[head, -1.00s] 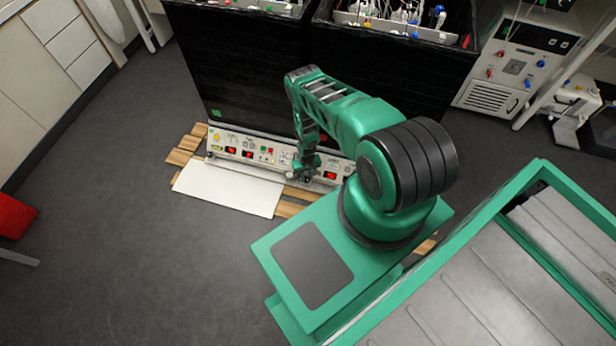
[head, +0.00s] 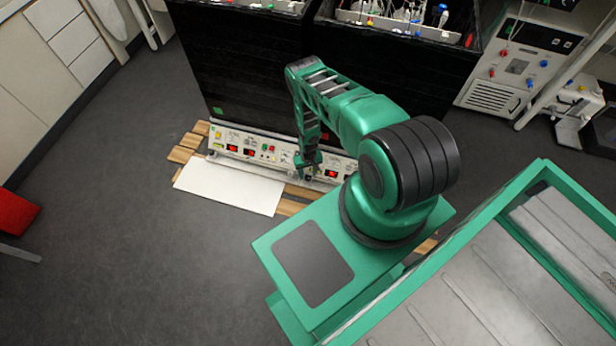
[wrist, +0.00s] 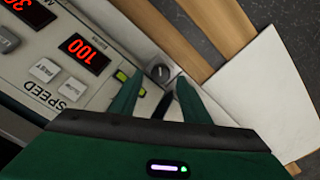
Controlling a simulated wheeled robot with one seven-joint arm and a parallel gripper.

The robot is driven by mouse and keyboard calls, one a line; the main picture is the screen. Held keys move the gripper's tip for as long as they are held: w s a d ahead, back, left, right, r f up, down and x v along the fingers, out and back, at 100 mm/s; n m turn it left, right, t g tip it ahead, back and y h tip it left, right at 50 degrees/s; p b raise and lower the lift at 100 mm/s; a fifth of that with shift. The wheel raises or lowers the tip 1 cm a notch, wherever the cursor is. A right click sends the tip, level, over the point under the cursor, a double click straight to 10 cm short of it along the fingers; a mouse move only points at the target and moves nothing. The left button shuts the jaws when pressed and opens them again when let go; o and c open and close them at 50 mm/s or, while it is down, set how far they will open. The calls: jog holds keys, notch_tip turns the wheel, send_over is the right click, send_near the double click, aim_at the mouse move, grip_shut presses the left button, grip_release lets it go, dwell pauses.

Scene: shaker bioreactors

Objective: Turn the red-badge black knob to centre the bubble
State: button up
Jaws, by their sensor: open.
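In the wrist view, a round grey-black fitting (wrist: 160,72) with a dark slot-like mark sits at the panel's edge, between and just beyond my open fingertips (wrist: 162,80). I cannot tell whether it is the knob, and no red badge shows. A dark piece (wrist: 166,104) lies between the fingers, partly hidden. A small yellow-green strip (wrist: 122,76) on the panel is partly covered by the left finger; no bubble can be made out. In the head view, my gripper (head: 309,172) is low at the front of the white control panel (head: 258,150), too small to see contact.
Red displays, one reading 100 (wrist: 85,50), and SPEED buttons mark the panel. A white sheet (head: 228,187) lies before it on wooden slats (head: 183,153). Tall black cabinets (head: 245,75) rise behind. The grey floor (head: 130,260) at left is open.

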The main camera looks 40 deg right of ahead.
jog(key=shift+s+a+r, duration=0.1)
jog(key=shift+a+r, duration=0.05)
jog(key=shift+r, duration=1.4)
jog(key=shift+s+a+r, duration=0.1)
jog(key=shift+r, duration=1.4)
